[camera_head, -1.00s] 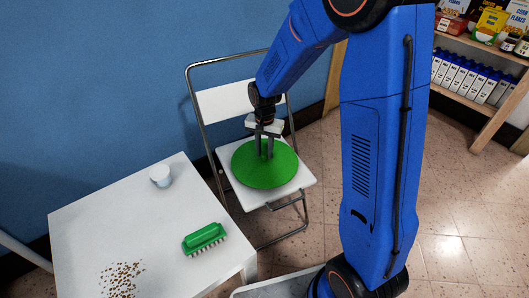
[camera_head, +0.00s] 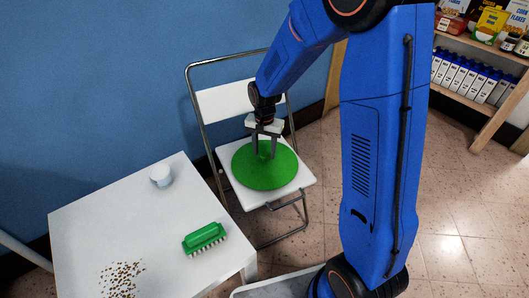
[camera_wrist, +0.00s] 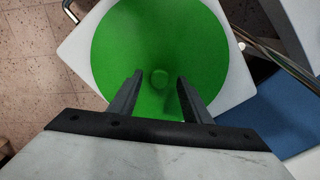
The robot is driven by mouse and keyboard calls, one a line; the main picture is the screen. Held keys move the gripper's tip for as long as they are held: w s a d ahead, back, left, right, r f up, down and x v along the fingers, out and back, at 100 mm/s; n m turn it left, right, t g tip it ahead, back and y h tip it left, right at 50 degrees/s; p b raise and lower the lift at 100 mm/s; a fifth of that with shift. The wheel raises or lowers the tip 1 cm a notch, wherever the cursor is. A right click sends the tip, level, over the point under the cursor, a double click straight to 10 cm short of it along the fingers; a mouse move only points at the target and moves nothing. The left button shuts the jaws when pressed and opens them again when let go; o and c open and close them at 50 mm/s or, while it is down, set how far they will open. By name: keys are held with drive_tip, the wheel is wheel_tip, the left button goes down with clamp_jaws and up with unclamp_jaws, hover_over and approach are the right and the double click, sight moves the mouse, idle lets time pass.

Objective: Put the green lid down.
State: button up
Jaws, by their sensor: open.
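The green lid (camera_head: 264,176) is a round disc lying flat on the white seat of the folding chair (camera_head: 302,174). In the wrist view the lid (camera_wrist: 215,60) covers most of the seat (camera_wrist: 72,52), and a small round knob (camera_wrist: 159,78) shows at its middle. My gripper (camera_head: 265,156) is above the lid's middle, pointing down. It is open, with its fingers (camera_wrist: 155,92) apart on both sides of the knob and a gap to each side.
A white table (camera_head: 110,220) stands at the left with a white cup (camera_head: 161,175), a green brush (camera_head: 205,239) and scattered brown bits (camera_head: 122,279). The chair's backrest (camera_head: 226,99) rises behind the gripper, near the blue wall. A shelf with boxes and bottles (camera_head: 468,78) is at the far right.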

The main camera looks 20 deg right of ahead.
sight(265, 155)
wheel_tip(265, 155, up, 11)
drive_tip(key=s+d+r+n+t, duration=0.1)
drive_tip(key=s+d+r+n, duration=0.15)
drive_tip(key=s+r, duration=0.4)
drive_tip(key=s+d+r+n+t, duration=0.1)
drive_tip(key=s+d+r, duration=0.3)
drive_tip(key=s, duration=0.5)
drive_tip(key=s+d+r+n+t, duration=0.1)
drive_tip(key=s+d+n+t, duration=0.1)
drive_tip(key=s, duration=1.3)
drive_tip(key=shift+d+r+n+t, duration=0.2)
drive_tip(key=shift+d+n+t, duration=0.2)
drive_tip(key=shift+d+n, duration=0.45)
drive_tip(key=shift+d, duration=0.15)
